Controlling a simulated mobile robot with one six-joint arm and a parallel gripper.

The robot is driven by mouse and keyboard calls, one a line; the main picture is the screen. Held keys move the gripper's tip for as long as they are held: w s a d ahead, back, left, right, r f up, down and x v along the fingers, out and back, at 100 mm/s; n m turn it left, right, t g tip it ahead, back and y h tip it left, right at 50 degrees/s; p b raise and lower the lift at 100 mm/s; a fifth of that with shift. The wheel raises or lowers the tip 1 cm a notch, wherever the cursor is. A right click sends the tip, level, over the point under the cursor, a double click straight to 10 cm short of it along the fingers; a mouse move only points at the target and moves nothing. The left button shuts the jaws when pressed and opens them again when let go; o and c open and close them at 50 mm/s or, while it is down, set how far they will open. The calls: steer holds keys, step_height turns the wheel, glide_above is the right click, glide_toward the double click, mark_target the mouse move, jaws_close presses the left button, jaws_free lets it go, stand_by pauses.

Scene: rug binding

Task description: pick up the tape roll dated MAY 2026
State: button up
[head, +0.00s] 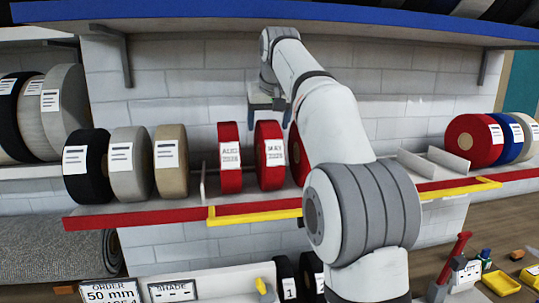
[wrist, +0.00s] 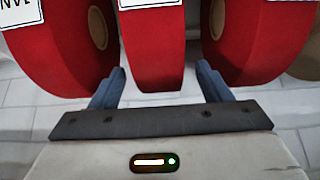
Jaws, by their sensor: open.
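The red tape roll with a label reading MAY and a year too small to read surely (head: 270,172) stands upright on the shelf, in the middle of the red rolls. My gripper (head: 268,118) is open at the top of this roll, pointing down, with one finger towards each side. In the wrist view, the middle red roll (wrist: 154,72) lies between the fingertips of my gripper (wrist: 160,72), with gaps at both sides. Its label is cut off by the picture's top edge.
A red roll reading AUG (head: 230,180) stands close on the left. Another red roll (head: 295,150) is partly hidden behind my arm; red rolls flank both fingers in the wrist view. A yellow rail (head: 255,216) runs along the shelf front. Another shelf (head: 400,27) hangs above.

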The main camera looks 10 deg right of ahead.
steer(key=x, duration=0.5)
steer(key=shift+d, duration=0.1)
steer(key=shift+c, duration=0.5)
jaws_close()
steer(key=shift+r, duration=0.1)
